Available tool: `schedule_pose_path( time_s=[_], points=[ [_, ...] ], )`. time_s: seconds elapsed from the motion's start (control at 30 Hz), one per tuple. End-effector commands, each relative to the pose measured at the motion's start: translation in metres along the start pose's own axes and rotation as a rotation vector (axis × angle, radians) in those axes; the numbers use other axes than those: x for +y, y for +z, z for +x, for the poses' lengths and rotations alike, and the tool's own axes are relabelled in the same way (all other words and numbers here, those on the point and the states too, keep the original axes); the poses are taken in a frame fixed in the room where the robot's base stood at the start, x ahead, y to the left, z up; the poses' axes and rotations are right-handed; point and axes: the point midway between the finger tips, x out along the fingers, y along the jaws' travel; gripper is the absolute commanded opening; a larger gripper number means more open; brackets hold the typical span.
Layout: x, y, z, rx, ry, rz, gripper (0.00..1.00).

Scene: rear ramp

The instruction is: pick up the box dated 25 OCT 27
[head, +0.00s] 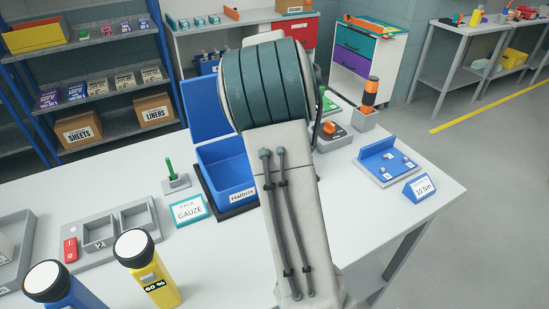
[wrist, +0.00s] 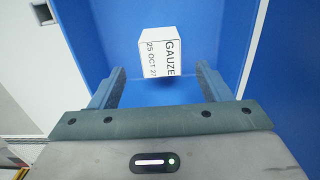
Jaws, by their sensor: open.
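The white box (wrist: 158,57) reads "GAUZE" and "25 OCT 27" in the wrist view. It sits inside a blue bin (wrist: 237,20), near one of its walls. My gripper (wrist: 160,76) is open, with one finger on each side of the box's near end and gaps beside it. It does not hold the box. In the head view the blue bin (head: 222,180) stands on the white table with its lid raised at the back. My arm hides part of the bin, my gripper and the box there.
A "PACK GAUZE" sign (head: 189,210) and a green-pegged stand (head: 174,177) are left of the bin. A yellow bottle (head: 150,280) and a grey tray (head: 105,230) stand farther left. A blue fixture (head: 386,163) is at right. The table's right front is clear.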

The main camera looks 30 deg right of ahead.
Motion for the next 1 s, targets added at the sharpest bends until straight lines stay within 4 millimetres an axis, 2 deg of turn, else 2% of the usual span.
schedule_pose_path(
  time_s=[0.1,0.33,0.6,0.87,0.9,1.0],
  points=[
    [0.000,0.000,0.017,0.000,0.002,-0.001,0.71],
    [0.000,-0.001,0.033,-0.001,0.002,-0.001,0.71],
    [-0.001,-0.002,0.071,-0.001,0.002,-0.002,0.71],
    [-0.002,-0.003,0.075,0.000,-0.001,-0.003,0.71],
    [-0.002,-0.003,0.075,0.000,-0.001,-0.003,0.68],
    [-0.002,-0.003,0.075,0.000,-0.001,-0.003,0.40]
  ],
)
